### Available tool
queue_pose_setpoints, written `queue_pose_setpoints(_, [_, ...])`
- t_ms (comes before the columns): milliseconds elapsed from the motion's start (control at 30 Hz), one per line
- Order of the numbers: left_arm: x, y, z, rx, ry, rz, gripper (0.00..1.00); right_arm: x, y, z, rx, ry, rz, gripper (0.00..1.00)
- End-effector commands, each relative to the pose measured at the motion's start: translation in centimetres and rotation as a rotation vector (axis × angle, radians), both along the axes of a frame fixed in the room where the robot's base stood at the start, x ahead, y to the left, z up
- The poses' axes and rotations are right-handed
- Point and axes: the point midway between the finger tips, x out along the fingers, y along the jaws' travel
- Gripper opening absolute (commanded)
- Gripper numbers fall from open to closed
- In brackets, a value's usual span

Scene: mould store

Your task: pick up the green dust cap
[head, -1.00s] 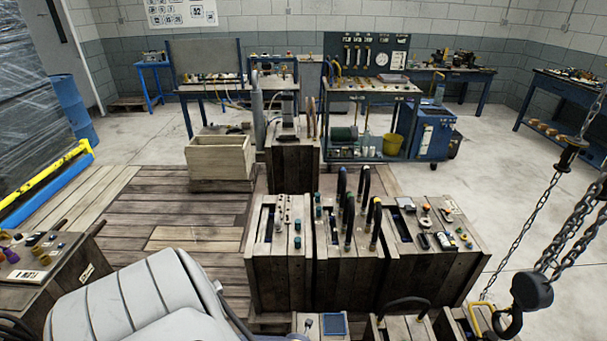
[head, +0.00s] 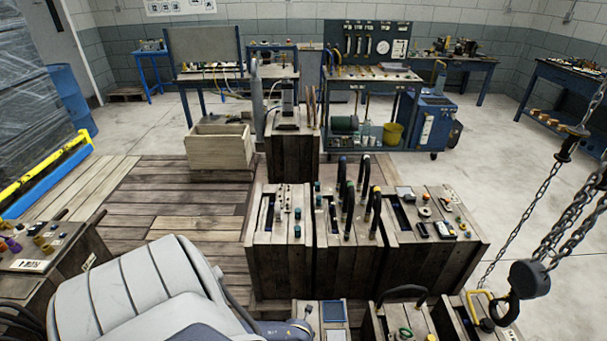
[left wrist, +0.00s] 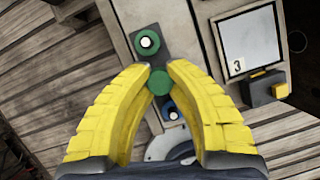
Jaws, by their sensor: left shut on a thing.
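In the left wrist view my left gripper (left wrist: 158,75) has yellow ribbed fingers, closed at the tips on a round green cap (left wrist: 159,83). The cap lies over a dark strip on a pale panel; I cannot tell whether it is clear of the panel. Just beyond it on the strip is a second green round piece (left wrist: 145,49) with a white centre. A blue round piece (left wrist: 173,114) shows between the fingers, nearer the palm. My left gripper cannot be made out in the head view, and my right gripper is in neither view.
Beside the strip are a white screen (left wrist: 250,42) marked 3 and a black box with a yellow block (left wrist: 270,88). In the head view, wooden consoles (head: 280,270) with levers stand ahead. Chains with a hook block (head: 528,280) hang at right.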

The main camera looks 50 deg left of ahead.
Motion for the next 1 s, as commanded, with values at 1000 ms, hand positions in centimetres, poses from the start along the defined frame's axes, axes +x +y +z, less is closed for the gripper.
queue_pose_setpoints(1000, [0.0,0.0,16.8,0.0,-0.001,-0.004,0.05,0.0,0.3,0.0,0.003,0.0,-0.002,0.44])
